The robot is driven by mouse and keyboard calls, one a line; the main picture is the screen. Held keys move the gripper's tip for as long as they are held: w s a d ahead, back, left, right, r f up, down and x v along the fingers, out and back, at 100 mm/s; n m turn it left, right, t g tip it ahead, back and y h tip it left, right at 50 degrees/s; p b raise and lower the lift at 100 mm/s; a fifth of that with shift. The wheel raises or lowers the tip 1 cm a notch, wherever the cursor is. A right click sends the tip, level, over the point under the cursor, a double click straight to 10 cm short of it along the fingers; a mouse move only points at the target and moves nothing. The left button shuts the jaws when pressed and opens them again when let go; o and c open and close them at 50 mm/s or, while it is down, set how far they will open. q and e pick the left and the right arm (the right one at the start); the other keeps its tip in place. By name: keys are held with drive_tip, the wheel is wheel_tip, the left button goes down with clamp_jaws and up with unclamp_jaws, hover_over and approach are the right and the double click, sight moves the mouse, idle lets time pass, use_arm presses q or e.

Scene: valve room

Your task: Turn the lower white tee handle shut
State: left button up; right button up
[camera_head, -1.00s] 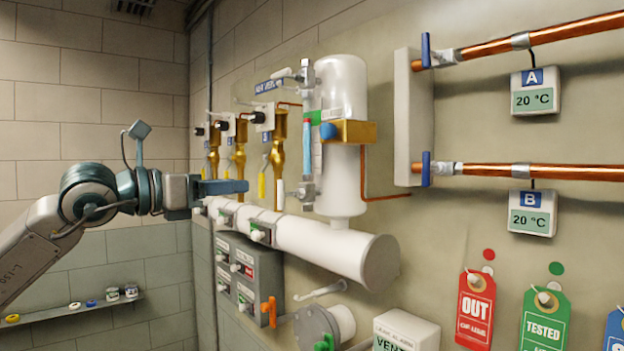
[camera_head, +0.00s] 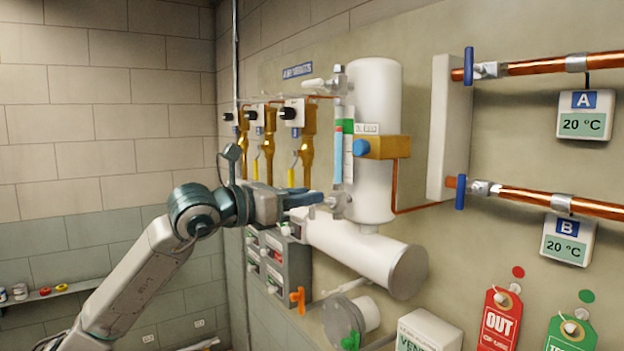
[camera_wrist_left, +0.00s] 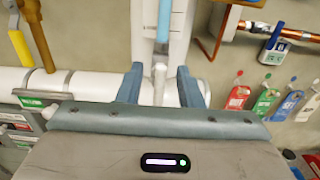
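The lower white tee handle (camera_head: 328,201) is on the cock at the foot of the sight glass, beside the white cylinder (camera_head: 375,190). My left gripper (camera_head: 312,198) is right at this handle and partly hides it. In the left wrist view a white handle (camera_wrist_left: 158,76) shows between the two blue fingers of my open gripper (camera_wrist_left: 159,86), with gaps on both sides. I cannot tell how deep it sits between them. The similar upper white handle (camera_head: 314,84) is at the top of the sight glass (camera_head: 338,150). My right gripper is out of view.
A thick white horizontal pipe (camera_head: 365,250) runs just below my gripper. Brass valves with yellow levers (camera_head: 292,174) stand to the left. A copper line (camera_head: 420,208) leaves the cylinder's right side. A grey switch box (camera_head: 290,265) is below.

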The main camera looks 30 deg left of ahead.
use_arm(q)
drive_tip(key=shift+p+x, duration=0.7)
drive_tip(key=shift+x, duration=0.4)
clamp_jaws()
